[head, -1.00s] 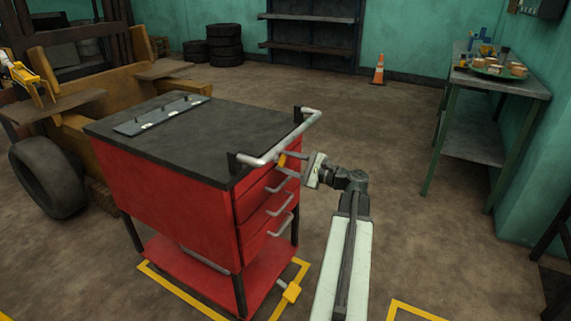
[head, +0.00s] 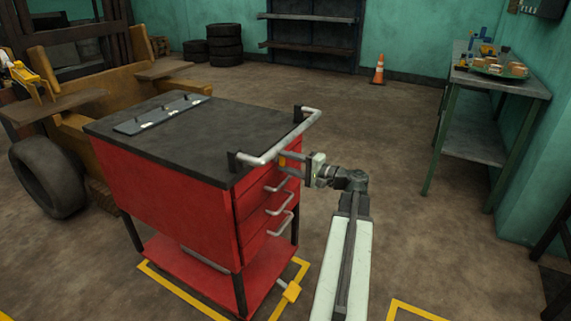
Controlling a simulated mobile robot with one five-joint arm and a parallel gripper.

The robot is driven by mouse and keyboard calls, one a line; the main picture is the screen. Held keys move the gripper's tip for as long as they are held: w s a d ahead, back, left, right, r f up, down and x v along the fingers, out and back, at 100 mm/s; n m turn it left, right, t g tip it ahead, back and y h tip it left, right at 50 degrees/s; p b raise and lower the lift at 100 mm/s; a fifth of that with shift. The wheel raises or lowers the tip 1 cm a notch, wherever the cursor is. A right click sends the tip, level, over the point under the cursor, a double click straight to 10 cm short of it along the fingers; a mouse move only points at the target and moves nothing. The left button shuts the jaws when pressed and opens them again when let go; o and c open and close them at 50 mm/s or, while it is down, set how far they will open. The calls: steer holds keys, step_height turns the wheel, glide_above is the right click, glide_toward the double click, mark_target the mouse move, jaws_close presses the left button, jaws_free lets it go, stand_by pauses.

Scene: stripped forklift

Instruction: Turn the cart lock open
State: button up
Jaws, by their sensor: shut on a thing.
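The red cart (head: 175,185) with a dark top stands left of my arm. The cart lock shows as a small yellow piece (head: 283,161) on the drawer side, just under the grey push handle (head: 280,146). It looks about upright. My gripper (head: 288,163) reaches in from the right, with one finger above the other. It is shut on the cart lock. The fingertips and the handle partly hide the lock, so its exact angle is hard to read.
Drawer pulls (head: 280,204) stick out just below my gripper. A green-legged workbench (head: 520,86) stands at the right, and a traffic cone (head: 379,70) at the back.

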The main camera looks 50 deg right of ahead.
steer(key=shift+a+f, duration=0.1)
stand_by(0.3)
steer(key=o, duration=1.4)
steer(key=shift+s, duration=0.1)
steer(key=v, duration=0.7)
steer(key=shift+s, duration=0.35)
